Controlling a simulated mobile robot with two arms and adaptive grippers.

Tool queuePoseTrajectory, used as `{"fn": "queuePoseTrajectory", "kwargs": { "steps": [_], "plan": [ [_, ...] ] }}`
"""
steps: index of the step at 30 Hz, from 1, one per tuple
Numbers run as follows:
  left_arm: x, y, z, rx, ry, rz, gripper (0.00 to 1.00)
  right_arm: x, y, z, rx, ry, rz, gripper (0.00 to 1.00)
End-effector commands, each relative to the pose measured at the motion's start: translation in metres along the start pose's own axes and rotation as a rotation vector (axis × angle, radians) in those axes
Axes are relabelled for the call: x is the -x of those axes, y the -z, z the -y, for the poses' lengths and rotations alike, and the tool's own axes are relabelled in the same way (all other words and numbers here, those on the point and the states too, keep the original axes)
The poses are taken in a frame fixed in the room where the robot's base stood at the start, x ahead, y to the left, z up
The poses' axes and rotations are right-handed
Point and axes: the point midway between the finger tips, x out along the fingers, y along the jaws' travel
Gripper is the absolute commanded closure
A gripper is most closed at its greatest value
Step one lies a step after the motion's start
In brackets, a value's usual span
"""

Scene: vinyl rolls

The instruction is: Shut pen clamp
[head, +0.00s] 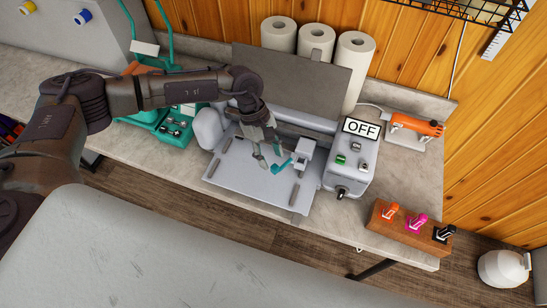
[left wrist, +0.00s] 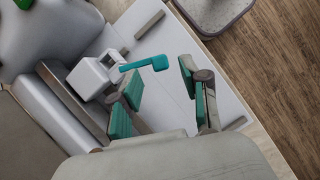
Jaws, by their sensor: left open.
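The pen clamp is a teal lever (head: 281,166) on the white carriage block (head: 304,148) of the grey cutting machine (head: 245,180). The lever sticks out sideways from the block. In the left wrist view the lever (left wrist: 144,65) reaches from the block (left wrist: 90,78) toward the space between my fingertips. My left gripper (head: 268,158) is open and empty, close beside the lever's free end. Its teal-padded fingers also show in the left wrist view (left wrist: 160,76). I cannot tell whether a finger touches the lever. My right gripper is not in view.
A control box (head: 350,163) with an OFF sign (head: 362,128) stands right of the machine. White rolls (head: 316,43) stand behind it. A wooden block (head: 408,228) with coloured tools and an orange tool (head: 417,125) are at right. Teal equipment (head: 165,122) is at left.

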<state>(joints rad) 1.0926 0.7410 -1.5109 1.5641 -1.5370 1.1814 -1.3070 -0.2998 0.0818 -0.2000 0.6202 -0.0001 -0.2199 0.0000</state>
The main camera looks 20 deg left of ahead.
Motion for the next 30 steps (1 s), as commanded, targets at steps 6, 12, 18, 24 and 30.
{"fn": "queuePoseTrajectory", "kwargs": {
  "steps": [6, 12, 18, 24, 30],
  "plan": [
    [-0.026, -0.001, 0.0, 0.0, 0.001, 0.001, 0.54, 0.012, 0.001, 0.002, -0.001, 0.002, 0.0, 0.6],
    [-0.034, 0.0, 0.0, -0.001, -0.001, 0.001, 0.54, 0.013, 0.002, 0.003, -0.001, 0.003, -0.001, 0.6],
    [-0.034, 0.0, 0.0, -0.001, -0.001, 0.001, 0.56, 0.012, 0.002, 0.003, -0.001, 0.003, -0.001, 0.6],
    [-0.034, 0.0, 0.0, 0.0, -0.001, 0.001, 0.89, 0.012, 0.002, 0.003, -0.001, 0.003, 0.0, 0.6],
    [-0.034, 0.0, 0.0, 0.0, -0.001, 0.001, 1.0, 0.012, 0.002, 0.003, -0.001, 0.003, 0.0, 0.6]
  ]
}}
